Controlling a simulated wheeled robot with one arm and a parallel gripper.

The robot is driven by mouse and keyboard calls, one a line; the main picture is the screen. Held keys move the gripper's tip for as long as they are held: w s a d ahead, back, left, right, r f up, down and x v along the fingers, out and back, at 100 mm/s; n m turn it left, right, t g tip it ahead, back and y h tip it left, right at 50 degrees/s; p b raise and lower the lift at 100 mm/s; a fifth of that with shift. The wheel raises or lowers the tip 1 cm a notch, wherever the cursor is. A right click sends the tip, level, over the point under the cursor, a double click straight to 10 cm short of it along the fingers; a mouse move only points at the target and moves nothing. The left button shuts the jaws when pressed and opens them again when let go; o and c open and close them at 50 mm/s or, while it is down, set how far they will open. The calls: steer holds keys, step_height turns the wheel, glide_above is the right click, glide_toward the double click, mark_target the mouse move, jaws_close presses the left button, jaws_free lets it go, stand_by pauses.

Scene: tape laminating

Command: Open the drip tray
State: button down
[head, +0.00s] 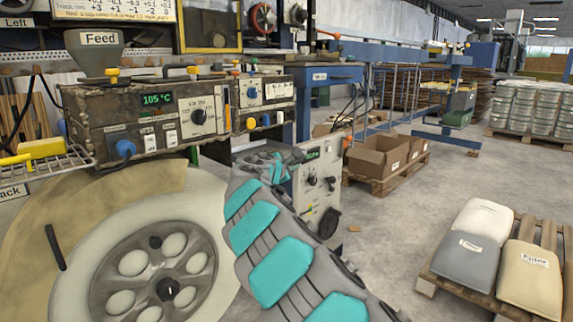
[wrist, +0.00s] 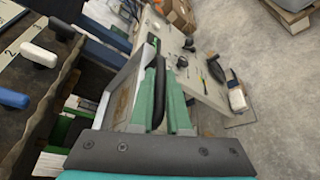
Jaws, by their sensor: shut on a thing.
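In the wrist view my gripper (wrist: 160,105) has two green fingers, shut on a black upright handle (wrist: 157,85). A pale-rimmed, tray-like part (wrist: 122,95) lies just left of the fingers; I cannot tell for certain that it is the drip tray or how far it is open. A grey control panel (wrist: 185,62) with knobs is beyond the fingers. In the head view this grey panel (head: 320,185) stands just past the end of my arm. My arm hides the fingers, the handle and the tray there.
A machine with a green 105 °C display (head: 158,99) stands at the left, above a large pale reel (head: 105,235). Cardboard boxes (head: 375,158) sit on a pallet behind the panel. Sacks (head: 530,275) lie on a pallet at the right.

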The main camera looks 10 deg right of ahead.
steer(key=s+d, duration=0.8)
steer(key=s, duration=0.3)
steer(key=shift+b, duration=0.4)
steer(key=c, duration=1.2)
jaws_free()
steer(key=shift+o, duration=0.2)
steer(key=v, duration=0.7)
steer(key=shift+s+a, duration=0.25)
steer(key=shift+s, duration=0.05)
